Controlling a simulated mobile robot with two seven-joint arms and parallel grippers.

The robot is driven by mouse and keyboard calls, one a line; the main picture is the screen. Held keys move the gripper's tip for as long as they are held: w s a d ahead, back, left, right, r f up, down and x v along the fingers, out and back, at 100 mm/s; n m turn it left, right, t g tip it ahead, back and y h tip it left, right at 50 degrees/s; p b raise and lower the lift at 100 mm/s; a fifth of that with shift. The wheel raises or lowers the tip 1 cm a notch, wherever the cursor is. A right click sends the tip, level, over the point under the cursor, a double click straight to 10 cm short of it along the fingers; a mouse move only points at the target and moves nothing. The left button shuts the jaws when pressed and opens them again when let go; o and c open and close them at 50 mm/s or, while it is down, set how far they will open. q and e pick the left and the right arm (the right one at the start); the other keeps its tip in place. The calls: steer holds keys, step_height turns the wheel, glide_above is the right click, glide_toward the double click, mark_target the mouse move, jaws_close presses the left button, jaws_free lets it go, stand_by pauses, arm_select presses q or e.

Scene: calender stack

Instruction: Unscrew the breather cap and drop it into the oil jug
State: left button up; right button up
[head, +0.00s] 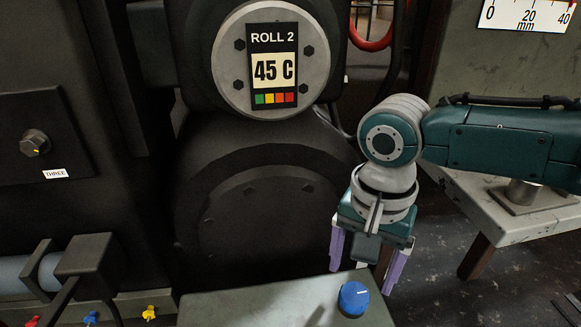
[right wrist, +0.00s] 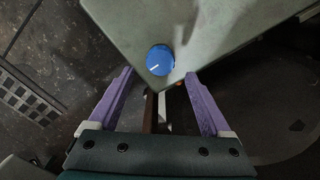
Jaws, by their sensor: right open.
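The breather cap, a round blue cap with a white mark (head: 353,299), sits on top of a grey-green box near its right corner in the head view. In the right wrist view the blue cap (right wrist: 160,60) lies ahead of the fingertips, roughly between their lines. My right gripper (head: 365,263) has purple fingers, points down and is open and empty, apart from the cap. Its fingers (right wrist: 158,75) are spread wide in the right wrist view. My left gripper is not in view. I cannot make out an oil jug.
The grey-green box top (head: 255,308) lies at the bottom of the head view. The dark roll machine with a ROLL 2 display (head: 273,68) stands behind it. A grey table (head: 490,205) is at the right. Small coloured valves (head: 149,313) sit at lower left.

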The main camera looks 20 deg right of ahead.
mark_target(355, 293)
steer(key=m, duration=0.1)
steer(key=m+b, duration=0.1)
steer(key=m, duration=0.1)
steer(key=shift+f+m, duration=0.2)
steer(key=shift+m, duration=0.1)
steer(key=m+b, duration=0.4)
steer(key=m, duration=0.2)
steer(key=shift+w+f, duration=0.1)
steer(key=shift+f, duration=0.05)
steer(key=shift+f+m, duration=0.25)
steer(key=shift+m, duration=0.05)
steer(key=shift+f+b, duration=0.5)
steer(key=shift+f, duration=2.4)
